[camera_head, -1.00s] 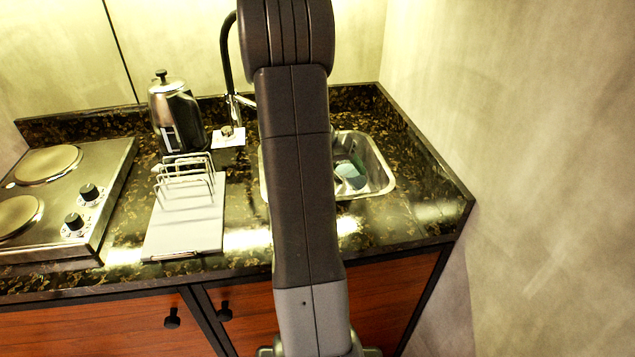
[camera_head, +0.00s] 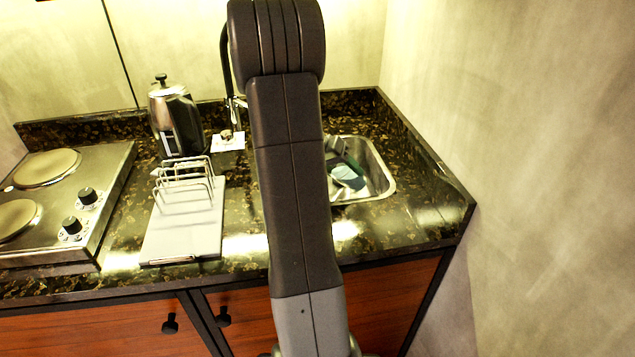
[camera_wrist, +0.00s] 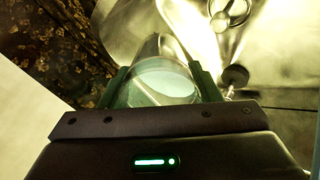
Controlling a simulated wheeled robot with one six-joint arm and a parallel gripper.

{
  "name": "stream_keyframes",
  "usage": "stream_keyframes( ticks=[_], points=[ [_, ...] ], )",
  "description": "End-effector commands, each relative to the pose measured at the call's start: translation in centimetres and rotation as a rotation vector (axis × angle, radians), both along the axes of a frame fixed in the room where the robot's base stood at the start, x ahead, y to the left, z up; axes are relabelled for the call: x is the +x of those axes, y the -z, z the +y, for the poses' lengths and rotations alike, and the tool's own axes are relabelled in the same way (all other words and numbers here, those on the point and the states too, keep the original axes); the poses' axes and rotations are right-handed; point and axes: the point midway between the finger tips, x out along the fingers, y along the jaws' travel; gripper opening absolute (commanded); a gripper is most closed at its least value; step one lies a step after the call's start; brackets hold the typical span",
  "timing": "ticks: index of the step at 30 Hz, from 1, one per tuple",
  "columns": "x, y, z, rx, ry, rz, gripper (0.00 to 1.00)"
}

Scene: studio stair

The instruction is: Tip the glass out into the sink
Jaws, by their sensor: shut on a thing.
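My gripper (camera_wrist: 162,82) is shut on a clear glass (camera_wrist: 150,98), with one green finger on each side of it. A pale disc shows inside the glass in the wrist view; I cannot tell whether it is liquid or the base. The steel sink (camera_head: 380,183) is at the right of the counter, and its shiny basin fills the top of the wrist view (camera_wrist: 128,25). In the head view the glass (camera_head: 346,178) shows pale blue within the sink's outline, looking tilted, partly hidden by my arm. Its height above the basin floor is unclear.
A wire rack (camera_head: 186,180) on a white board (camera_head: 175,235) stands left of the sink. A kettle (camera_head: 177,120), a dark tap (camera_head: 228,60) and a small white card (camera_head: 228,142) are behind. A hob (camera_head: 60,210) is far left. A wall (camera_head: 530,180) bounds the right.

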Motion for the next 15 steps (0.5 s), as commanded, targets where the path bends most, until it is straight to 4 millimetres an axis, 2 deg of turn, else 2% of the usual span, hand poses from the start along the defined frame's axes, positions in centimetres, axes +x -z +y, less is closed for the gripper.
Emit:
stream_keyframes(
  ticks=[15],
  points=[
    [-0.02, -0.32, 0.24, -0.071, 0.000, -0.009, 0.26]
  ],
)
